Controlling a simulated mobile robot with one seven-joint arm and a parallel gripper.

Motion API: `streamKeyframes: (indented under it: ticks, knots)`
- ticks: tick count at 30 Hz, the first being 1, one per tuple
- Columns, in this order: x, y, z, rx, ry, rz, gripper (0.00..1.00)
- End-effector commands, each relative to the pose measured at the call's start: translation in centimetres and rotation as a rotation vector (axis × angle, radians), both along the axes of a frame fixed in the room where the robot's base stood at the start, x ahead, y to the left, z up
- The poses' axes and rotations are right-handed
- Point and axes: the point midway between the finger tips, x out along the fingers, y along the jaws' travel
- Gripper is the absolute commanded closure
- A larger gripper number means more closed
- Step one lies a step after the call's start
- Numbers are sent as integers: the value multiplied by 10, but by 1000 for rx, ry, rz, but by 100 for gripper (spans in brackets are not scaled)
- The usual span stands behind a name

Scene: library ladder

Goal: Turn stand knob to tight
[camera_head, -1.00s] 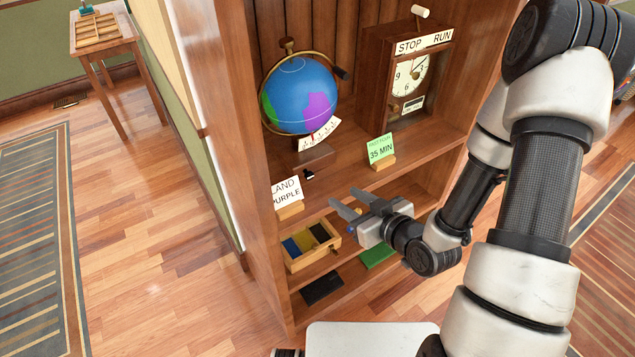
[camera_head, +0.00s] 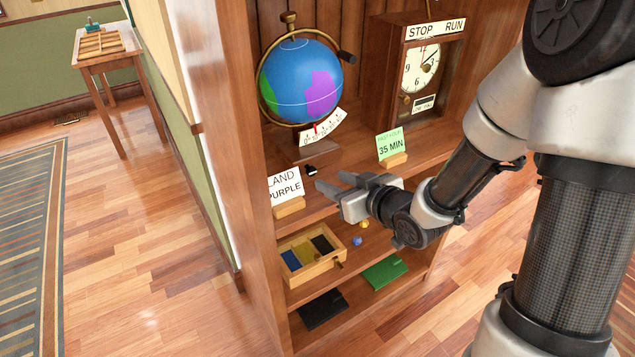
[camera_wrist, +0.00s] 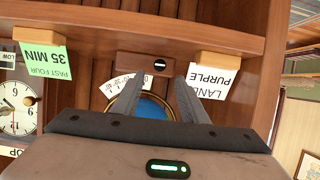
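The globe (camera_head: 300,80) stands on a wooden base (camera_head: 318,154) on the upper shelf. The stand knob (camera_head: 310,170) is a small black knob on the front of that base. In the wrist view the knob (camera_wrist: 160,64) is a dark disc with a pale line across it, lying crosswise in the picture. My gripper (camera_head: 328,182) is open and empty, just in front of and slightly below the knob. In the wrist view the two fingers (camera_wrist: 158,82) point towards the base, with the knob between their lines and apart from both. Whether the stand is tight I cannot tell.
A "LAND PURPLE" card (camera_head: 285,184) stands left of the gripper, and a green "35 MIN" card (camera_head: 390,146) right. The clock case (camera_head: 398,75) stands behind. Below are a tray (camera_head: 318,267), small balls (camera_head: 357,241), and black (camera_head: 322,308) and green (camera_head: 384,272) pieces.

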Motion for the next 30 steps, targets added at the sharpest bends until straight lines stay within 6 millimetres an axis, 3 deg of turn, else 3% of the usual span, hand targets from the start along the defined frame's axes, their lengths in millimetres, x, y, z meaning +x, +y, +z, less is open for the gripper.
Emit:
streamKeyframes:
  ticks: [12,26,30]
  knots:
    - [57,38,-29,0,-1,1,61]
    - [66,44,-33,-1,-1,0,61]
    - [66,44,-33,-1,-1,0,84]
